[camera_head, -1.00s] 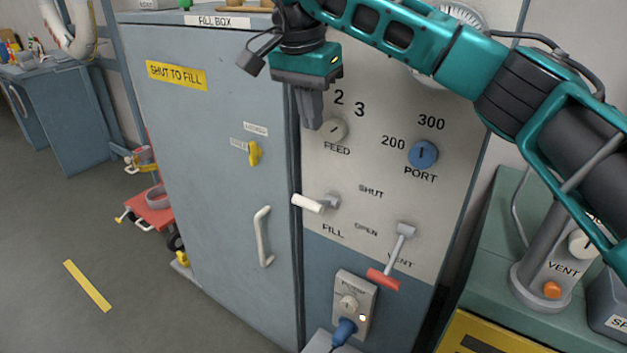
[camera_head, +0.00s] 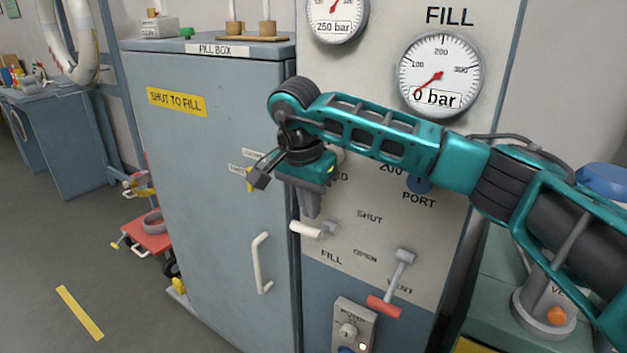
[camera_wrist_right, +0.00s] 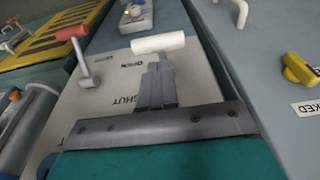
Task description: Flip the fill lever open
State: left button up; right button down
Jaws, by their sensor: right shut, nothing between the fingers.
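The fill lever, with a white handle (camera_head: 307,229), sticks out to the left above the FILL label on the grey panel. In the right wrist view its white handle (camera_wrist_right: 158,43) lies just beyond my fingertips. My right gripper (camera_head: 311,212) points down from above, shut and empty, with its fingertips just above the handle. I cannot tell whether they touch it. In the right wrist view the closed fingers (camera_wrist_right: 157,70) partly hide the lever's mount. My left gripper is not in view.
The red-handled vent lever (camera_head: 383,306) hangs to the lower right. The fill box door (camera_head: 215,220) is closed, with a white handle (camera_head: 260,263) and a yellow latch (camera_head: 250,181). The fill gauge (camera_head: 439,74) reads 0 bar. A switch box (camera_head: 352,325) is below.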

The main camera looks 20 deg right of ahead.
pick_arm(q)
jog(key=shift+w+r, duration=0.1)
pick_arm(e)
jog(key=shift+s+a+f, duration=0.15)
jog(key=shift+a+f, duration=0.1)
jog(key=shift+f, duration=0.15)
jog(key=shift+f, duration=0.1)
